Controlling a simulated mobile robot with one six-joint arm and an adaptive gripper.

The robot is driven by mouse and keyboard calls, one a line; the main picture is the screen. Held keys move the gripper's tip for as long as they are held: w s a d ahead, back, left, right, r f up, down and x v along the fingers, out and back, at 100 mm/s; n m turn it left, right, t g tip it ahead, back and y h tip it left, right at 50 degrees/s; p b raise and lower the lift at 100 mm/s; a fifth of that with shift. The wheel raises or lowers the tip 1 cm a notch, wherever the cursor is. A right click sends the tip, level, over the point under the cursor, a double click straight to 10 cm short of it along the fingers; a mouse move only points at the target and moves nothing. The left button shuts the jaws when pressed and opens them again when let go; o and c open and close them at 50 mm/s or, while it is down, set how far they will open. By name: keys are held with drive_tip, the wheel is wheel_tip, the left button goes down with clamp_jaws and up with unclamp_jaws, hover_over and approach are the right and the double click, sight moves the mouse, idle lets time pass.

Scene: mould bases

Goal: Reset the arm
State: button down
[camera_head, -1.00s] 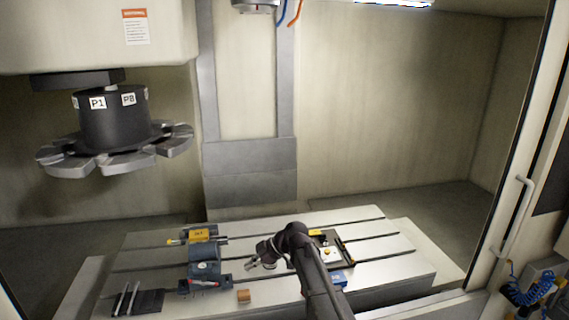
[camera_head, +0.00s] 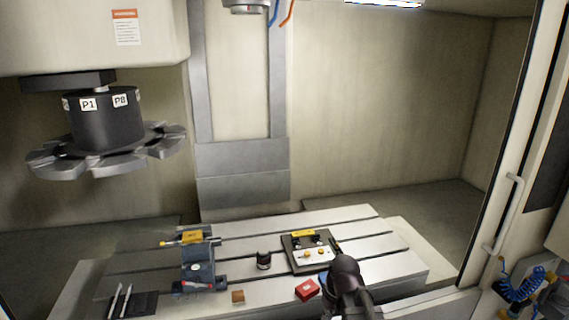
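My arm (camera_head: 346,277) shows as a dark rounded link at the bottom right, folded back over the front edge of the machine table (camera_head: 225,305). My gripper cannot be made out; it is hidden behind the arm or below the frame edge. Nothing held can be seen.
On the table are a blue-grey vise (camera_head: 199,268), a small dark cylinder (camera_head: 264,260), a dark plate with yellow and white parts (camera_head: 309,252), a red box (camera_head: 307,289) and a tan block (camera_head: 238,297). A dark mat with thin tools (camera_head: 133,304) lies front left. A tool carousel (camera_head: 105,150) hangs upper left.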

drive_tip(key=s+d+m+h, duration=0.1)
drive_tip(key=s+d+m, duration=0.2)
drive_tip(key=d, duration=0.2)
drive_tip(key=shift+s+m+h, duration=0.35)
drive_tip(key=shift+m+h, duration=0.05)
drive_tip(key=shift+f, duration=0.1)
idle(1.4)
